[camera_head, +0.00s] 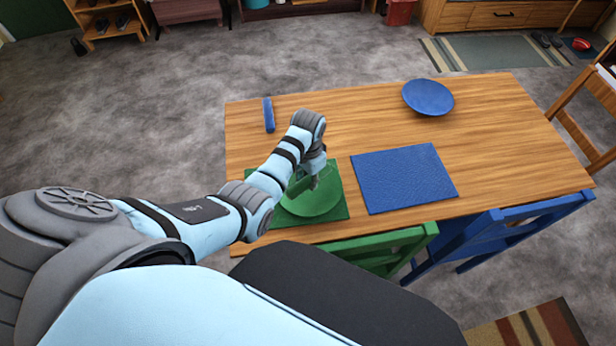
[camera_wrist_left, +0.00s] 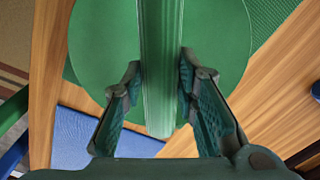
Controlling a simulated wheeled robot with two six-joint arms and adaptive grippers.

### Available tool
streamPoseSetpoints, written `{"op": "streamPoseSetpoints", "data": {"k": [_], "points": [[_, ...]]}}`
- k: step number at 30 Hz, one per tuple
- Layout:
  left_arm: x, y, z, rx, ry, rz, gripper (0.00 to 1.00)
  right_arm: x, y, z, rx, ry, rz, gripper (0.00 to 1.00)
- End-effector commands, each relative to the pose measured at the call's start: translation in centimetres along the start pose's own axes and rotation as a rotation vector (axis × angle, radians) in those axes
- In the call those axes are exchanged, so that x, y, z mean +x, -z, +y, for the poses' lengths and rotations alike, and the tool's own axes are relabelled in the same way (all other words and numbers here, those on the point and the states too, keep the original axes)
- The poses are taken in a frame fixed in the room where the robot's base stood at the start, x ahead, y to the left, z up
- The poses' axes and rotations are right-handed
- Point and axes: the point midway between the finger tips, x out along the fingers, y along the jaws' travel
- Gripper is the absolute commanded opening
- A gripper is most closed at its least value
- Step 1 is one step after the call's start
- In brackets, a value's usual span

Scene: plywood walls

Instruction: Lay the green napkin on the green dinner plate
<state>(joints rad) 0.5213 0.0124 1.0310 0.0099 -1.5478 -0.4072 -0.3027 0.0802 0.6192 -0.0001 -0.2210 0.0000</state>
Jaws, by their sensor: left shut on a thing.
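The green dinner plate (camera_head: 318,207) lies on a green placemat (camera_head: 343,213) at the table's near left. It also fills the upper part of the left wrist view (camera_wrist_left: 98,45). The green napkin (camera_wrist_left: 162,85) is a long folded strip between the fingers of my left gripper (camera_wrist_left: 161,72), which is shut on it. In the wrist view the napkin lines up across the plate; I cannot tell whether it touches it. In the head view my left gripper (camera_head: 314,181) is over the plate and mostly hides the napkin. My right gripper is not in view.
On the wooden table (camera_head: 350,120) are a blue placemat (camera_head: 403,178), a blue plate (camera_head: 428,97) and a folded blue napkin (camera_head: 269,114). A green chair (camera_head: 385,245) and a blue chair (camera_head: 500,225) stand at the near edge. The table's middle back is clear.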

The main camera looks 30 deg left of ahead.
Motion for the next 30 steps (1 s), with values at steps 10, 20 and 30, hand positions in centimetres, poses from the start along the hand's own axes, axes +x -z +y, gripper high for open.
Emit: {"op": "streamPoseSetpoints", "data": {"k": [10,20,30], "points": [[0.7,0.0,0.0,0.000,0.000,-0.001,0.04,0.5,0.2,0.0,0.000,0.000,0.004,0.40],[1.7,0.0,0.0,0.000,0.000,0.000,0.04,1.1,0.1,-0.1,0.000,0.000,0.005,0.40],[1.9,0.0,0.0,0.000,0.000,0.000,0.51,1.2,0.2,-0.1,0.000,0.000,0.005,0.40]]}}
